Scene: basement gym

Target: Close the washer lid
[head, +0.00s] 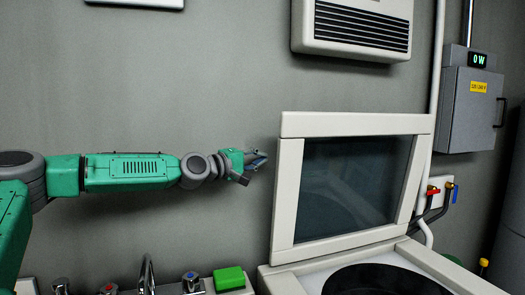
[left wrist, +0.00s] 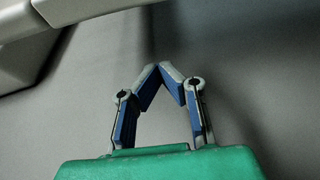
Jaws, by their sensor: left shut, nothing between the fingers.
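The washer (head: 436,264) stands at the lower right of the head view, with its dark round opening showing at the bottom edge. Its lid (head: 404,124), a pale frame around a dark glass pane, stands raised and nearly upright along the back. My left gripper (head: 262,160) is shut and empty, just left of the lid's upper left corner. In the left wrist view, the fingertips (left wrist: 170,72) meet in front of the grey wall, and a pale edge, probably of the lid, runs across the upper left. I cannot tell the exact gap to the lid. My right gripper is not in view.
A sink with taps (head: 147,275) and a green sponge-like block (head: 229,279) lie left of the washer. A vented heater (head: 355,27) hangs above the lid. The grey wall is close behind.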

